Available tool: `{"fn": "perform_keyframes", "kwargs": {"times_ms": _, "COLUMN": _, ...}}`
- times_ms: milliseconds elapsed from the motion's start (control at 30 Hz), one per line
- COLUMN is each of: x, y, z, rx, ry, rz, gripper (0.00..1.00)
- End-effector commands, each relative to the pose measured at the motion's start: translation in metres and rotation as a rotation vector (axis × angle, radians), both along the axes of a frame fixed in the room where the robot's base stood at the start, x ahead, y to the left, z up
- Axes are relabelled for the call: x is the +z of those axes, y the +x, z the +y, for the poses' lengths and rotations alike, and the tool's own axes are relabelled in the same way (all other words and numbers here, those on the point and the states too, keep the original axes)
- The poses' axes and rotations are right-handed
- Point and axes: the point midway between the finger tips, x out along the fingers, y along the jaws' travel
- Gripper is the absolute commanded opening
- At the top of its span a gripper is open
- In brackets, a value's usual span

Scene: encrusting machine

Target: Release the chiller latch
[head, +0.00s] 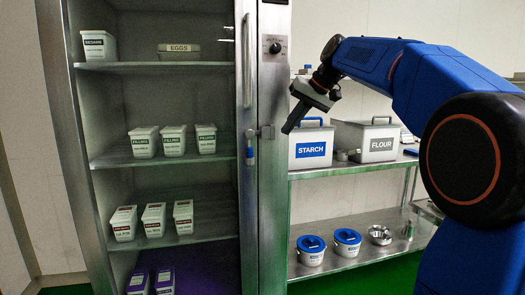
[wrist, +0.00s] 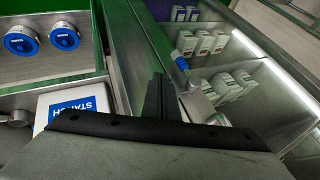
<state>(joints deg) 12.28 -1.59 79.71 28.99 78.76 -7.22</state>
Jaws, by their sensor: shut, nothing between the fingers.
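The chiller (head: 180,160) is the tall steel cabinet on the left in the head view, its shelves visible. Its latch (head: 265,132) is a small metal piece on the right side of the front frame, with a blue-tipped lever (head: 250,152) hanging down beside it. In the wrist view the latch (wrist: 197,100) and blue lever (wrist: 187,42) lie just right of the fingers. My gripper (head: 288,130) is shut and empty, pointing down-left, a little right of the latch in the head view. In the wrist view the fingers (wrist: 160,100) show together. I cannot tell whether they touch the latch.
A vertical bar handle (head: 247,60) runs above the latch, near a control knob (head: 275,47). Right of the chiller, a steel rack holds the STARCH bin (head: 311,150), the FLOUR bin (head: 378,143) and blue-lidded tubs (head: 311,250). Labelled tubs stand on the chiller shelves.

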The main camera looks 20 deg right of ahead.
Motion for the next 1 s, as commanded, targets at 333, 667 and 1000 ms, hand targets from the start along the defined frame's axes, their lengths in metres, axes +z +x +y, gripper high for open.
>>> {"fn": "perform_keyframes", "kwargs": {"times_ms": 333, "x": 0.001, "y": 0.001, "z": 0.000, "rx": 0.000, "ry": 0.001, "rz": 0.000, "gripper": 0.00}}
{"fn": "perform_keyframes", "kwargs": {"times_ms": 667, "x": -0.024, "y": 0.014, "z": 0.012, "rx": 0.002, "ry": 0.002, "rz": 0.002, "gripper": 0.00}}
{"fn": "perform_keyframes", "kwargs": {"times_ms": 1000, "x": -0.073, "y": 0.042, "z": 0.036, "rx": 0.002, "ry": 0.002, "rz": 0.002, "gripper": 0.00}}
